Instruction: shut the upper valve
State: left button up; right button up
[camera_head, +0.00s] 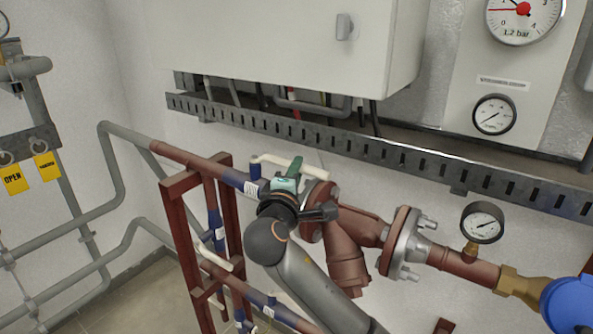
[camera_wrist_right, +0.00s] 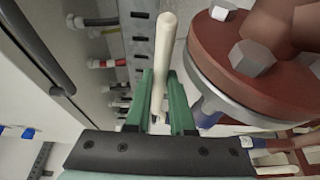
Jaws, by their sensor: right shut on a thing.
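The upper valve sits on the blue-banded pipe (camera_head: 232,177), left of a red flange. Its cream lever handle (camera_head: 318,172) lies roughly along the pipe in the head view. My right gripper (camera_head: 294,168) has green fingers and is shut on this handle from the front. In the right wrist view, the cream handle (camera_wrist_right: 166,45) passes between the two green fingers of the gripper (camera_wrist_right: 161,95) and sticks out beyond them. My wrist hides the valve body in the head view. My left gripper is not in view.
A red flanged strainer (camera_head: 345,262) and a small gauge (camera_head: 482,222) stand to the right. Lower down is another cream handle (camera_head: 218,261) by the red frame (camera_head: 180,215). A perforated cable tray (camera_head: 380,150) and a white cabinet (camera_head: 290,45) are behind and above.

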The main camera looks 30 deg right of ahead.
grip_shut()
dwell(0.8)
